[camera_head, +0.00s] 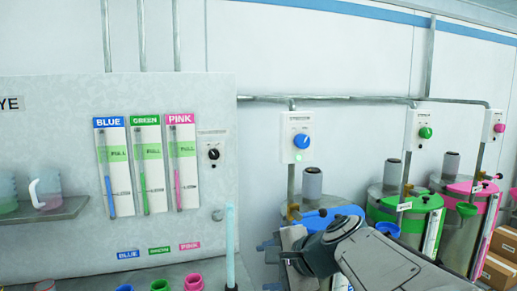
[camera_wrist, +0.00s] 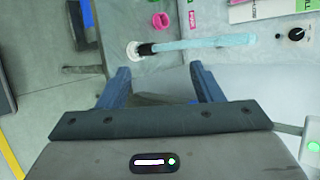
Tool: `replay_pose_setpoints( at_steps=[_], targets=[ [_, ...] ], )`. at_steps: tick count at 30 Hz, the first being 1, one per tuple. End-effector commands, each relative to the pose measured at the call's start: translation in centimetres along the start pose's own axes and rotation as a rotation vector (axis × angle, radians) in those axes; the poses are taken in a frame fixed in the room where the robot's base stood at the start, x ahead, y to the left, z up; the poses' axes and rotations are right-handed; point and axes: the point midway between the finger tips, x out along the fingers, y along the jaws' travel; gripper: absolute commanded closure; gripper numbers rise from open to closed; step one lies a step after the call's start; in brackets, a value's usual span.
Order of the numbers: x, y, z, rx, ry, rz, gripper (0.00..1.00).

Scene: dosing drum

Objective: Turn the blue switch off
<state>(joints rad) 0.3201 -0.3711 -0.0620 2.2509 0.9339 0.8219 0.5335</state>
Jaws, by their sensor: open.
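The blue switch is a round blue knob (camera_head: 301,141) on a white wall box (camera_head: 288,149). A small lit indicator shows below the knob. My arm reaches in front of the blue-lidded drum (camera_head: 328,218), below and a little right of the switch in the head view. My gripper (camera_wrist: 162,82) is open and empty in the wrist view, its two blue fingers spread apart. Part of a white box with a green light (camera_wrist: 313,146) shows at the right edge of the wrist view; its knob is not visible there.
Green (camera_head: 425,132) and pink (camera_head: 499,128) knobs sit on similar boxes to the right, above drums. A panel with blue, green and pink gauges and a black knob (camera_head: 214,154) stands left. A pale blue upright tube (camera_head: 230,245) stands between panel and arm. The wall around the switch is clear.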

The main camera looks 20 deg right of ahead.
Motion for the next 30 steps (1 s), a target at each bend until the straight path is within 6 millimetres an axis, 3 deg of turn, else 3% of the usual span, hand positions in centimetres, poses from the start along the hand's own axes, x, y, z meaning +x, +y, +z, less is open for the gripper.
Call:
replay_pose_setpoints(
  at_steps=[1,6,10,15,21,30],
  targets=[
    [-1.4,-3.1,-1.2,0.14,0.006,-0.091,0.41],
    [-6.2,-11.5,-5.4,0.581,-0.036,-0.397,0.41],
    [-10.1,-15.9,-8.6,0.83,-0.094,-0.593,0.41],
    [-13.7,-18.9,-11.2,1.013,-0.163,-0.75,0.41],
    [-14.3,-20.2,-12.1,1.066,-0.188,-0.797,0.41],
    [-10.4,-23.7,-13.2,1.066,-0.188,-0.792,0.41]
  ],
)
